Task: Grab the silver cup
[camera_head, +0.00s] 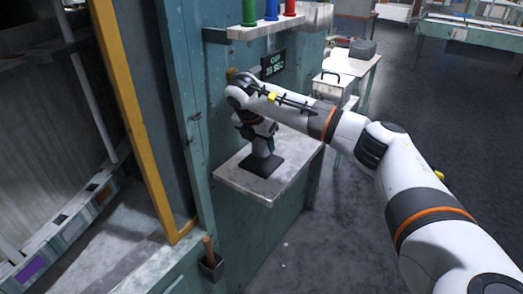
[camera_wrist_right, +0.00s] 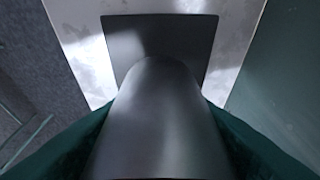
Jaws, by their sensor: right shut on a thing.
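The silver cup (camera_wrist_right: 160,120) fills the lower middle of the right wrist view, between two dark green fingers. My right gripper (camera_head: 264,142) is shut on it. In the head view the cup (camera_head: 261,149) shows only in part below the gripper, at the dark square pad (camera_head: 262,166) on a small shelf. The pad also shows in the right wrist view (camera_wrist_right: 160,34). I cannot tell whether the cup touches the pad. My left gripper is not in view.
The pale shelf (camera_head: 236,180) juts from a teal wall. Above are a small display (camera_head: 273,63) and a ledge (camera_head: 275,27) with green, blue and red items. A yellow frame (camera_head: 133,120) stands left. A side table (camera_head: 358,72) stands behind. Open floor lies to the right.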

